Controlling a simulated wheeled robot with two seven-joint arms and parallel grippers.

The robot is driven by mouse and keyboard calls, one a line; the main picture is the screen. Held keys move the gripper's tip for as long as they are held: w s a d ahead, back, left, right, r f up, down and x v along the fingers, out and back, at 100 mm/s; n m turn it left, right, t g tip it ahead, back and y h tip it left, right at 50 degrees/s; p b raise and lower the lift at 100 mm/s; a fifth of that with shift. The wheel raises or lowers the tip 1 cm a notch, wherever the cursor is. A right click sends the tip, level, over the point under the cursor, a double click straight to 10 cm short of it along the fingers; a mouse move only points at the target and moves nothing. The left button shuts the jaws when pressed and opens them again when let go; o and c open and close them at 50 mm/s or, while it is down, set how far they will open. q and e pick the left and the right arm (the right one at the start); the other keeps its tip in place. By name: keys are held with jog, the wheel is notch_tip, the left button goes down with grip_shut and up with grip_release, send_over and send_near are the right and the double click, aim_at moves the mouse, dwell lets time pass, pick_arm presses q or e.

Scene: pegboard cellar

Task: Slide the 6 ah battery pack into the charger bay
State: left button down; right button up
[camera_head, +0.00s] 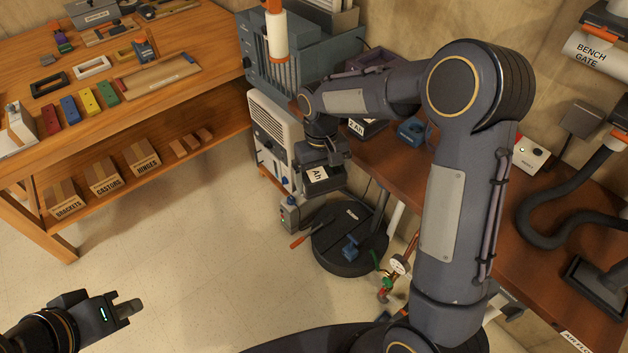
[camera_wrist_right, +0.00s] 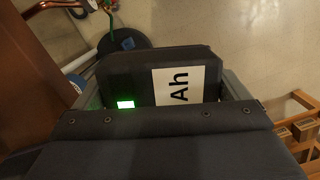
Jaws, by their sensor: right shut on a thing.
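A dark battery pack (camera_head: 320,182) with a white label reading "Ah" hangs from my right gripper (camera_head: 324,168), above the floor just left of the brown bench. In the right wrist view the pack (camera_wrist_right: 135,72) sits between the two jaws, its label turned sideways; the number before "Ah" is hidden. Another dark pack, labelled "2 Ah" (camera_head: 366,128), stands on the bench behind my right forearm. I cannot make out the charger bay; my right arm covers much of the bench. My left gripper (camera_head: 128,307) is empty over the floor at lower left; its fingers show side-on.
The brown bench (camera_head: 385,165) carries a blue object (camera_head: 412,131) near the pack. Below stand a round black base (camera_head: 350,240) and a white-fronted grey unit (camera_head: 272,140). A wooden workbench (camera_head: 190,90) with tools fills the upper left.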

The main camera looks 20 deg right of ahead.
aim_at(329, 175)
jog(key=shift+w+d+f+m, duration=0.4)
jog(key=shift+w+d+f, duration=0.45)
jog(key=shift+d+f, duration=0.25)
notch_tip(329, 175, up, 9)
jog(key=p, duration=0.9)
jog(key=shift+f, duration=0.2)
